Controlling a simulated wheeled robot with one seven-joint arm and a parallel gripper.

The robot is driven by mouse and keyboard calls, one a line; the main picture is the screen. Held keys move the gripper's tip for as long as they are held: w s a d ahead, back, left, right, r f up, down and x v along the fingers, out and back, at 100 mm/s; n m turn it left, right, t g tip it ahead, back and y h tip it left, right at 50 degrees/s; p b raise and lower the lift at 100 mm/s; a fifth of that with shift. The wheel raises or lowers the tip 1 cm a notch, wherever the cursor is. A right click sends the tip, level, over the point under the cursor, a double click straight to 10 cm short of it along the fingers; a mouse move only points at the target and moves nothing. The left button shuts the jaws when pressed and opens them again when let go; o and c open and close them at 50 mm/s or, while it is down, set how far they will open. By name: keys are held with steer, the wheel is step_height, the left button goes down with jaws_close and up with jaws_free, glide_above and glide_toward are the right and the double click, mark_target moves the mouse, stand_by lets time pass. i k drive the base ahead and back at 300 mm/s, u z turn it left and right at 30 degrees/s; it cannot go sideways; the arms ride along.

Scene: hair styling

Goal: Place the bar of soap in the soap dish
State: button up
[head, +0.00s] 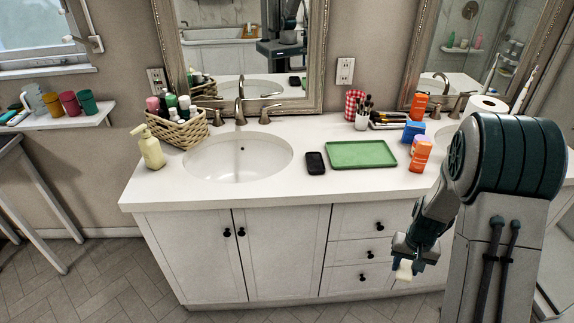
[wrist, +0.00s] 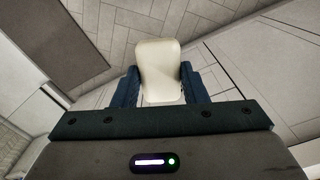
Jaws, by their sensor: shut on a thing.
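My gripper (head: 408,262) is low at the right, in front of the cabinet drawers and below the counter top. It is shut on the cream bar of soap (head: 404,271). In the wrist view the soap (wrist: 161,70) sits between the two dark fingers (wrist: 161,88), with its far end sticking out past them. A small black rectangular thing (head: 315,163) lies on the counter between the left sink and the green tray; it may be the soap dish, but I cannot tell for sure.
The green tray (head: 361,154) lies empty on the white counter (head: 262,190). Orange bottles (head: 421,154) and a blue box (head: 412,132) stand to its right. A wicker basket (head: 183,131) and a soap pump (head: 149,148) stand left of the sink (head: 238,158). The counter's front edge is clear.

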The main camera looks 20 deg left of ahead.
mark_target(315, 163)
steer(key=u, duration=0.8)
steer(key=i, duration=0.15)
steer(key=z, duration=0.05)
